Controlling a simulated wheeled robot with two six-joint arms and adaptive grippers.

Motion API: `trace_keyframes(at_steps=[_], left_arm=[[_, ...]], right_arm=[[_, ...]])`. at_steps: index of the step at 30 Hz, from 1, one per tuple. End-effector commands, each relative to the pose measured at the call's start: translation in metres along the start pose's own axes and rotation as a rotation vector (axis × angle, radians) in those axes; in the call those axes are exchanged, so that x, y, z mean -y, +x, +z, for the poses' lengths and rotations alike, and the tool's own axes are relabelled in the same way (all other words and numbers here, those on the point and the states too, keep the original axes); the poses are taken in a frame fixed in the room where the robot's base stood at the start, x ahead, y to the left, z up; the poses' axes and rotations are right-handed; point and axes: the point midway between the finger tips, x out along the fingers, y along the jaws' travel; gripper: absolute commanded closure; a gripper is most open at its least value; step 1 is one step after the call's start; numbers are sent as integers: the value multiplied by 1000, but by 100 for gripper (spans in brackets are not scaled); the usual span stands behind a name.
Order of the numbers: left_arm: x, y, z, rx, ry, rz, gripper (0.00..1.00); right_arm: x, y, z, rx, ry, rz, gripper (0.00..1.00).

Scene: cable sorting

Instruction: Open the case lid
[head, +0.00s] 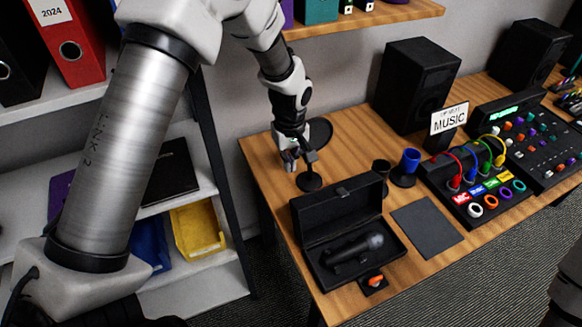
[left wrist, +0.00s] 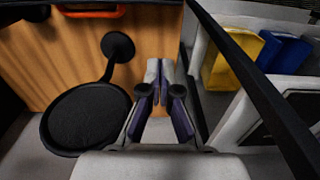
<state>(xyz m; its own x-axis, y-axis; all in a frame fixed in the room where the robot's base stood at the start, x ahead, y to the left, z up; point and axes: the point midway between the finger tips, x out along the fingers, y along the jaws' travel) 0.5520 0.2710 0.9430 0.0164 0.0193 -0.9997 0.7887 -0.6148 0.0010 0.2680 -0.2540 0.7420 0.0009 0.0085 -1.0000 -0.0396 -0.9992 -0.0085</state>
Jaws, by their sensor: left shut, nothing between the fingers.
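The black case (head: 352,245) sits on the wooden table with its lid (head: 337,207) standing up along the back edge, so the case is open. A dark microphone (head: 355,248) with a grey head lies inside it. My left gripper (head: 290,163) is shut and empty, behind and to the left of the case and apart from the lid. It is close to the table's left edge, beside a round black pop filter. In the left wrist view the closed fingers (left wrist: 158,75) point over the table edge. The right gripper does not show.
The pop filter disc (left wrist: 85,118) and its base (head: 309,181) stand beside my left gripper. A blue cup (head: 411,160), a dark mat (head: 427,226) and a small orange-topped item (head: 375,282) are near the case. A cable panel, a mixer and speakers fill the right side.

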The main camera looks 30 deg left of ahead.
Motion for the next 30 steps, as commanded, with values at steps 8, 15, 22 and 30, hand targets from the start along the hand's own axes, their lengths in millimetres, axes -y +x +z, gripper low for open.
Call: trace_keyframes(at_steps=[8,15,22,30], left_arm=[[1,60,1,4,-1,-4,100],[1,65,26,1,3,-3,100],[1,65,38,1,0,-1,100],[1,64,38,1,0,-1,100]], right_arm=[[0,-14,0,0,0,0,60],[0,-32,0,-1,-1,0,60],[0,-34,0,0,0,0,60],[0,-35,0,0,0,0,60]])
